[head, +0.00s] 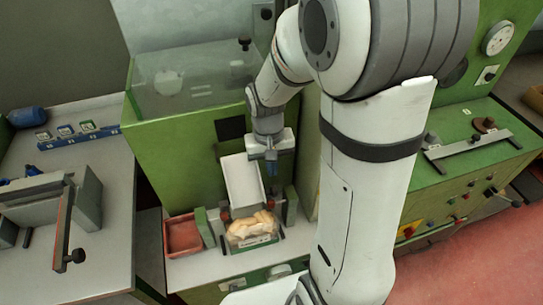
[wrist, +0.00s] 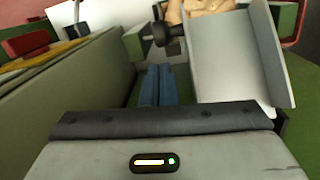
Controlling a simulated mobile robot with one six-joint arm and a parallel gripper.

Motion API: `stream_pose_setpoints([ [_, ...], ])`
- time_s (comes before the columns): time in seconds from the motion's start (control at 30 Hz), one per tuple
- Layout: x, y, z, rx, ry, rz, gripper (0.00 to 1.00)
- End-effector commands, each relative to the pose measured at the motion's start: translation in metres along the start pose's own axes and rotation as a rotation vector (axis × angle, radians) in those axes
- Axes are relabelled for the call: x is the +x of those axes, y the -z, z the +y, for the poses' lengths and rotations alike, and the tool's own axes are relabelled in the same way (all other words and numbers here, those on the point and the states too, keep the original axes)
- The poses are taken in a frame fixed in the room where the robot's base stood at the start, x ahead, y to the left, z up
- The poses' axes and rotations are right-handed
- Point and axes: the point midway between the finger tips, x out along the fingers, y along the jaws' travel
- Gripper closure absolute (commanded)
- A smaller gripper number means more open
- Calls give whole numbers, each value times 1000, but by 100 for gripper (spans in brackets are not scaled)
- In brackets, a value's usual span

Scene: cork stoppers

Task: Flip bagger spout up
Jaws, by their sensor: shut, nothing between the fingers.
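The bagger spout (head: 241,183) is a pale grey metal chute on the front of the green machine. It slopes down towards a clear bag of cork stoppers (head: 252,228). In the wrist view the spout (wrist: 222,60) is a tilted trough at the right, with a dark knob (wrist: 160,33) beside its lower end. My gripper (head: 271,165) is beside the spout's right side in the head view. In the wrist view its blue fingers (wrist: 158,72) are together and empty, left of the spout and apart from it in the picture. Contact cannot be told.
The green machine (head: 172,150) with a clear hopper (head: 190,80) stands behind. A red tray (head: 183,236) lies left of the bag. Small green posts (head: 291,205) flank the bag. A grey bench (head: 107,255) with a clamp-like tool is at the left.

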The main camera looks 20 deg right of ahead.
Motion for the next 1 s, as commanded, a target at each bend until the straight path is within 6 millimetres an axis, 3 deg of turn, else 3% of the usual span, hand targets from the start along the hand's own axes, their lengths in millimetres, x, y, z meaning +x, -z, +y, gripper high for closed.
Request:
stream_pose_setpoints([
  [0.2, 36, -1, 0, 1, 0, -4, 100],
  [0.4, 51, 0, 0, 2, 1, 0, 100],
  [1.0, 47, -2, -3, -10, -5, -36, 100],
])
